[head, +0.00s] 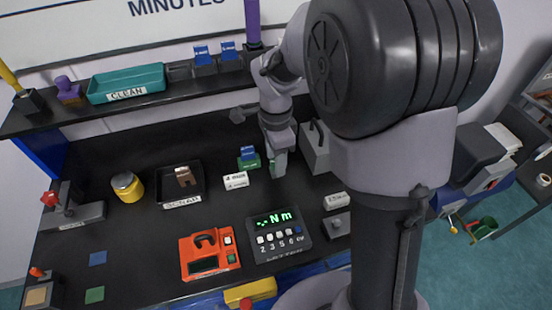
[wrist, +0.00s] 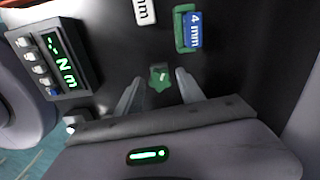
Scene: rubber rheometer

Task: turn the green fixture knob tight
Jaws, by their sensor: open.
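The green fixture knob (wrist: 159,78) is star-shaped, with a small pale mark on it. In the wrist view it lies between the two fingertips of my gripper (wrist: 158,76), with a gap on each side. My gripper is open and points down over it; how far above or around the knob it is cannot be told. In the head view my gripper (head: 279,166) is low over the bench, and the knob is not clear there. The green fixture (head: 249,162) is just left of my gripper, with a blue block marked 4 mm (wrist: 195,30) in it.
A white labelled block (head: 236,181) lies left of my gripper. A grey box (head: 316,150) stands close on its right. The black Nm display (head: 279,236) and an orange device (head: 209,254) are nearer the front. A black scrap tray (head: 163,185) is further left.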

